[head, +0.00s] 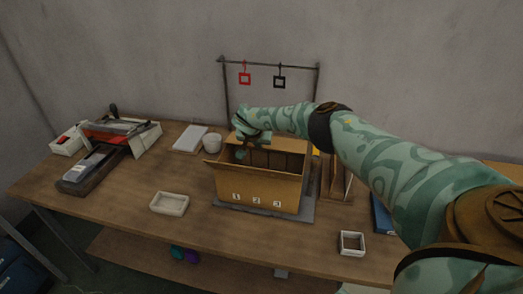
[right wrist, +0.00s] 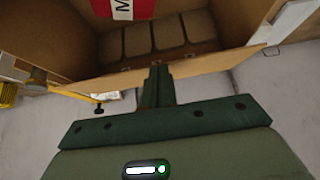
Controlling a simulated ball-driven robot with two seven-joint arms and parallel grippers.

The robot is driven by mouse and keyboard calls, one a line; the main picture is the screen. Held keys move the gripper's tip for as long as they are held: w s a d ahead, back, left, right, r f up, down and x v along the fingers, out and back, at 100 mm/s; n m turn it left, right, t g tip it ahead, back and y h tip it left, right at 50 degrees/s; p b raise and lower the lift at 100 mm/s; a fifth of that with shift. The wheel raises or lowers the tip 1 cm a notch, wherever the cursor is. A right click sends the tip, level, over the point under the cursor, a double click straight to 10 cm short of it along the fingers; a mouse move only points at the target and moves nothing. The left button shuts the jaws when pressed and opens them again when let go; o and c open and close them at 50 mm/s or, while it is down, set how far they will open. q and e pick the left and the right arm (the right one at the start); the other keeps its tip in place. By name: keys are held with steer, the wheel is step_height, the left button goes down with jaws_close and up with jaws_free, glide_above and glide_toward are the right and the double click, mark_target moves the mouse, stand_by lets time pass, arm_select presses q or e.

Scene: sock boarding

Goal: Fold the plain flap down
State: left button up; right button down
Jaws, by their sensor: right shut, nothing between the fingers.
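The open cardboard box (head: 257,189) stands on a grey mat in the middle of the table, with the numbers 1, 2 and 3 on its front. A bare cardboard flap (head: 285,144) shows at its back and another flap sticks out at its left side. My right gripper (head: 243,150) is over the box's back left part, shut and empty. In the right wrist view its fingertips (right wrist: 159,70) overlap the edge of a plain cardboard flap (right wrist: 205,63); I cannot tell whether they touch. My left gripper is not in view.
A rack (head: 268,63) with red and black square tags stands behind the box. A white cup (head: 212,142) and a white tray (head: 169,203) are to the left, a small square frame (head: 352,243) to the front right. The front table strip is mostly clear.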

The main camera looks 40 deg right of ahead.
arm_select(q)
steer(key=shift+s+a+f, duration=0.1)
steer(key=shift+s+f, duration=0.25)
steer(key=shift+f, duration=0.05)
arm_select(e)
steer(key=shift+f, duration=0.15)
step_height(320, 180, up, 6)
steer(key=p, duration=0.6)
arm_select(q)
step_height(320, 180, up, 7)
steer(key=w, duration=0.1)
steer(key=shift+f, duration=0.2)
arm_select(e)
steer(key=s+a+f, duration=0.4)
steer(key=a+f, duration=0.2)
steer(key=shift+s+f, duration=0.4)
